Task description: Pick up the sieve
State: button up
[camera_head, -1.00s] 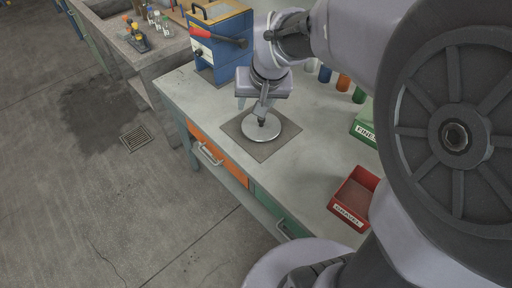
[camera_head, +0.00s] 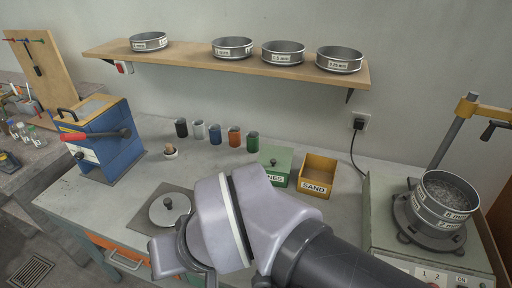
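Several round metal sieves with white size labels stand in a row on the wooden shelf: one at the left (camera_head: 149,41), one near the middle (camera_head: 232,47), one right of it (camera_head: 283,54) and one at the right end (camera_head: 339,60). Another sieve (camera_head: 444,197) holds grey gravel and sits on top of a stack on the shaker (camera_head: 400,262) at the right. Which sieve is meant, I cannot tell. My gripper's body (camera_head: 166,257) shows partly at the lower middle, near the bench front. Its fingers are hidden, and it is well apart from every sieve.
A round metal lid with a knob (camera_head: 170,209) lies on a grey mat (camera_head: 138,223). Small coloured cups (camera_head: 215,134), a green box (camera_head: 275,163) and a yellow sand box (camera_head: 317,175) stand behind my arm. A blue machine (camera_head: 105,138) with a red-gripped handle stands left.

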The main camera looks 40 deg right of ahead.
aim_at(448, 196)
jog(key=z, duration=0.9)
jog(key=j+z, duration=0.1)
jog(key=z, duration=0.8)
jog(key=k+z, duration=0.1)
jog(key=z, duration=1.2)
jog(key=j+u, duration=0.2)
jog(key=u, duration=0.3)
jog(key=k+j+u, duration=0.1)
jog(key=j+u, duration=0.15)
jog(key=u, duration=0.25)
jog(key=z, duration=1.25)
